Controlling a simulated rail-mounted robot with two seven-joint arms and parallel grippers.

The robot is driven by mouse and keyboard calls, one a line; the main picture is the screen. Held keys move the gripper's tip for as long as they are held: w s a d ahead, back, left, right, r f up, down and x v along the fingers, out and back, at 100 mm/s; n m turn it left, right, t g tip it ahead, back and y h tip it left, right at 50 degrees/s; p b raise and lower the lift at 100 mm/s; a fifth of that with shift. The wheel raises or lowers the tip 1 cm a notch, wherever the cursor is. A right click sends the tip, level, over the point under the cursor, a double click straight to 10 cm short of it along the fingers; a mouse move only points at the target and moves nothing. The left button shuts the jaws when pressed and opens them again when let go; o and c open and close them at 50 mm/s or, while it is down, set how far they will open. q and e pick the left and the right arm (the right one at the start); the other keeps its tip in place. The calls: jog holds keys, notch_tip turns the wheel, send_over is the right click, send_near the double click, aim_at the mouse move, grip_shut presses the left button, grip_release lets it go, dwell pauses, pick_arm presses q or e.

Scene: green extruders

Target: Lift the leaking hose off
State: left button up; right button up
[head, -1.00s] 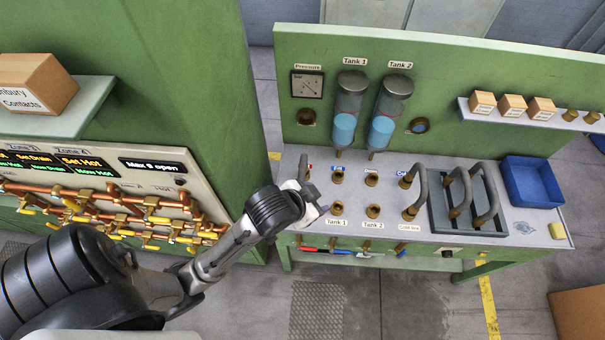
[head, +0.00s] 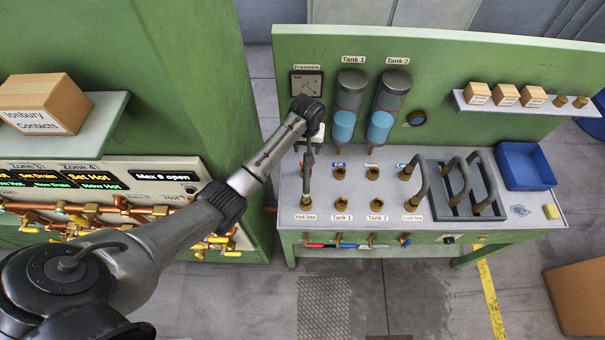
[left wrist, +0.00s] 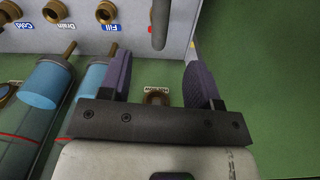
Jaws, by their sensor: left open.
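A grey hose (head: 308,172) stands on the Hot line side of the bench, its near brass end at the Hot line label. My left gripper (head: 314,138) is above and behind it, partly hidden by its own wrist. In the left wrist view the open gripper (left wrist: 157,62) has dark fingers spread apart. The hose (left wrist: 159,25) shows beyond the fingertips, roughly in line with the gap, and nothing is held. A second grey hose (head: 421,182) arches at the Cold line. I cannot see a leak on either hose. My right gripper is not in view.
Two tanks (head: 345,110) and a pressure gauge (head: 306,84) are on the green back panel close to my left gripper. Brass ports stand mid-bench. A dark tray (head: 440,207) holds grey hoses, with a blue bin (head: 526,175) to the right.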

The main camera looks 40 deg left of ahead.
aim_at(307, 169)
pick_arm(q)
jog(key=shift+n, duration=0.7)
notch_tip(307, 169, down, 9)
jog(key=shift+r, duration=0.2)
jog(key=shift+f+b, duration=0.65)
notch_tip(307, 169, down, 4)
jog(key=b, duration=0.4)
jog(key=shift+s+b, duration=0.15)
jog(key=shift+b, duration=0.25)
jog(key=shift+r, duration=0.1)
jog(key=shift+c, duration=0.9)
grip_shut()
